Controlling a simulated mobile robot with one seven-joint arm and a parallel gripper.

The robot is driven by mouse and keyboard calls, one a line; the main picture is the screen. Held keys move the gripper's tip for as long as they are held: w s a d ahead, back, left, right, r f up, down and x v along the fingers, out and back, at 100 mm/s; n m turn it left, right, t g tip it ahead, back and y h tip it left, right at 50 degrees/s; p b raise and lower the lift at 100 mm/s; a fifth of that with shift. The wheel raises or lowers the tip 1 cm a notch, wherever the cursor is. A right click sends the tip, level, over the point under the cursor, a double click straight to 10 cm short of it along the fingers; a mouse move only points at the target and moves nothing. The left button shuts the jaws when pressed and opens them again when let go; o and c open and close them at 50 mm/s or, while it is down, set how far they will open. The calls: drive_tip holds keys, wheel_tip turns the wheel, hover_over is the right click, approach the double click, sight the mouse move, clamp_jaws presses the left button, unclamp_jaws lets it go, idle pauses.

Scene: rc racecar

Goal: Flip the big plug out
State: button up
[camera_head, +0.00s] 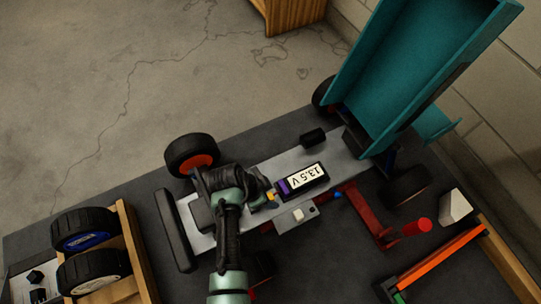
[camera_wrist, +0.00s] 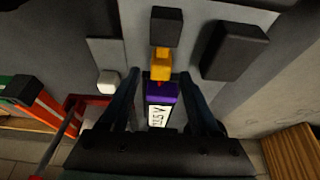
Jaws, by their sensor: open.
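The yellow plug (camera_wrist: 160,63), which I take for the big plug, sits at the purple end of the battery (camera_wrist: 158,115) in the wrist view. A black block (camera_wrist: 166,27) stands directly beyond it. My gripper (camera_wrist: 159,78) is open, with one dark finger on each side of the plug and the battery's purple end. I cannot tell whether either finger touches them.
The grey car chassis (camera_head: 335,150) lies on a dark table (camera_head: 110,190), with a teal body shell (camera_head: 405,60) raised at its far end. A white switch (camera_head: 298,214) and a red arm (camera_head: 368,220) are beside the battery. A wooden rack (camera_head: 135,250) with wheels stands left.

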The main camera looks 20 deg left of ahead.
drive_tip(key=p+v, duration=0.7)
drive_tip(key=v, duration=0.4)
